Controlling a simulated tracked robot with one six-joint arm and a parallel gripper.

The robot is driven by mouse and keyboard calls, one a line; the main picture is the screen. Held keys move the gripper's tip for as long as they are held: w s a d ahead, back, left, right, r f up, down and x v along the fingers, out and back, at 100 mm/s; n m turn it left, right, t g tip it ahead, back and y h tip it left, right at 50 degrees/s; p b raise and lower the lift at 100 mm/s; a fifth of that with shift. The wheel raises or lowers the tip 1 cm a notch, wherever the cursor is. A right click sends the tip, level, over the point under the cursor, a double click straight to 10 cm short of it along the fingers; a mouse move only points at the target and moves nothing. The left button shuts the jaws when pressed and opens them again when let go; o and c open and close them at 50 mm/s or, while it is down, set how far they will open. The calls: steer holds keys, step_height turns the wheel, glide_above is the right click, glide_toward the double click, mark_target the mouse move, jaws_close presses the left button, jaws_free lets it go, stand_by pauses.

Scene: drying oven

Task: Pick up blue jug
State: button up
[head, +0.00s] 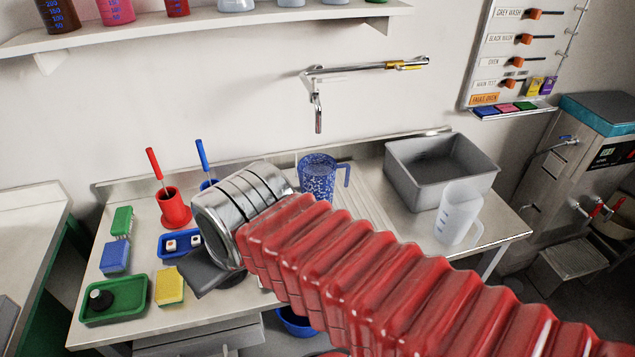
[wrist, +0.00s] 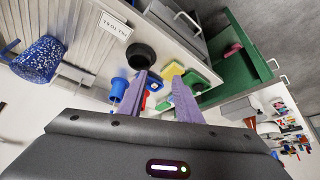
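The blue jug (head: 318,180) is speckled with white and stands upright on the steel counter below the wall tap, its handle to the right. It also shows in the wrist view (wrist: 38,60) at the far left, tilted by the camera angle. My gripper (wrist: 159,76) has two purple fingers, apart with nothing held between them. The jug is well to the left of the fingers in that view. In the head view my arm crosses in front of the jug's lower edge, and the gripper's fingers are hidden.
A red pot (head: 173,207) with a brush, a blue tray (head: 180,243), a green tray (head: 115,300) and sponges crowd the counter's left. A grey basin (head: 440,165) and a clear measuring jug (head: 459,213) stand to the right. The tap (head: 318,112) hangs above the blue jug.

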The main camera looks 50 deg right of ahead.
steer(key=shift+o, duration=0.4)
steer(key=w+d+f+m+t+h, duration=0.1)
steer(key=w+d+f+m+h, duration=0.15)
steer(key=w+d, duration=0.6)
steer(key=m+t+h, duration=0.4)
steer(key=t+h, duration=0.1)
steer(key=t, duration=0.1)
glide_toward(347, 183)
steer(key=s+a, duration=0.1)
steer(key=s, duration=0.2)
steer(key=shift+w+a+r, duration=0.15)
steer(key=shift+a+r, duration=0.05)
steer(key=shift+r, duration=0.15)
steer(key=shift+w, duration=0.1)
steer(key=x, duration=0.8)
steer(key=shift+w+d+f, duration=0.1)
steer(key=shift+w+d, duration=0.05)
steer(key=shift+w, duration=0.05)
